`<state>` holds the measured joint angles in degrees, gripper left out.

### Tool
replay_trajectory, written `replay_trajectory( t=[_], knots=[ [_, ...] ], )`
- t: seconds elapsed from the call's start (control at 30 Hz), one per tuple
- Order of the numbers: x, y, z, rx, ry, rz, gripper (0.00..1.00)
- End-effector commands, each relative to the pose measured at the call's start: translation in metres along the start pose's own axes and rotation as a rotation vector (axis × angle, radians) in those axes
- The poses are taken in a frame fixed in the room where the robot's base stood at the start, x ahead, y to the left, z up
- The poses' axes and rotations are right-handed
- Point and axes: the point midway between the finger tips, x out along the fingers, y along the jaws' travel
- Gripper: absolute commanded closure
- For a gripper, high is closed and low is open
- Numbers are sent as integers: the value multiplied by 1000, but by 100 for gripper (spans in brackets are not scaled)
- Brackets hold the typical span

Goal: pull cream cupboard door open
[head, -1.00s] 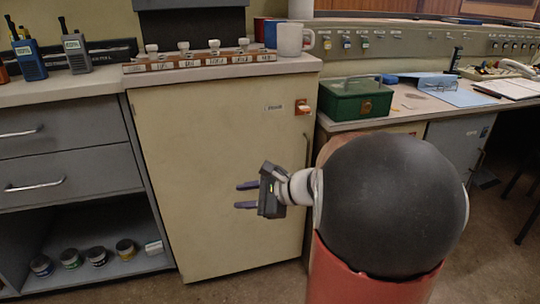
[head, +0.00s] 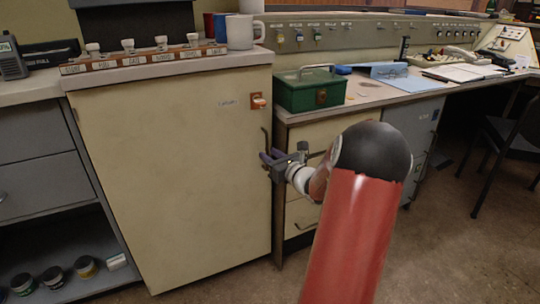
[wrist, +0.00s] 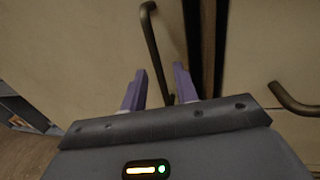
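The cream cupboard door (head: 175,170) is shut, a flat panel below the counter top. Its dark bar handle (head: 264,138) stands upright near the door's right edge; the lower part is partly hidden by my gripper in the head view. My gripper (head: 267,158) is at the handle, reaching in from the right. In the wrist view the handle (wrist: 153,45) runs down between the two purple fingers of my gripper (wrist: 160,78). The fingers are apart, with gaps showing beside the bar, so the gripper is open. I cannot tell whether a finger touches the handle.
Cream drawers (head: 305,135) with their own handle (wrist: 293,102) adjoin on the right, past a dark gap. A green box (head: 309,92) sits on the desk above. A white mug (head: 243,32) and a labelled switch strip stand on the cupboard top. Floor in front is clear.

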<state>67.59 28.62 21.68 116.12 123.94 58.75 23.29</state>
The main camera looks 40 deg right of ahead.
Motion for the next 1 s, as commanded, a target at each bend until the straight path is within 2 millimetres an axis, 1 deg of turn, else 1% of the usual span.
replay_trajectory(
  t=[0.1, 0.33, 0.37, 0.5, 0.6, 1.0],
  knots=[
    [6, 0, 0, -1, -1, 0, 70],
    [7, 0, 0, -1, 0, -1, 70],
    [7, 0, 0, -1, 0, 0, 71],
    [7, 0, 0, -1, 0, 0, 90],
    [7, 0, 0, -1, 0, 0, 100],
    [6, 0, 0, -1, 0, -2, 100]
  ],
)
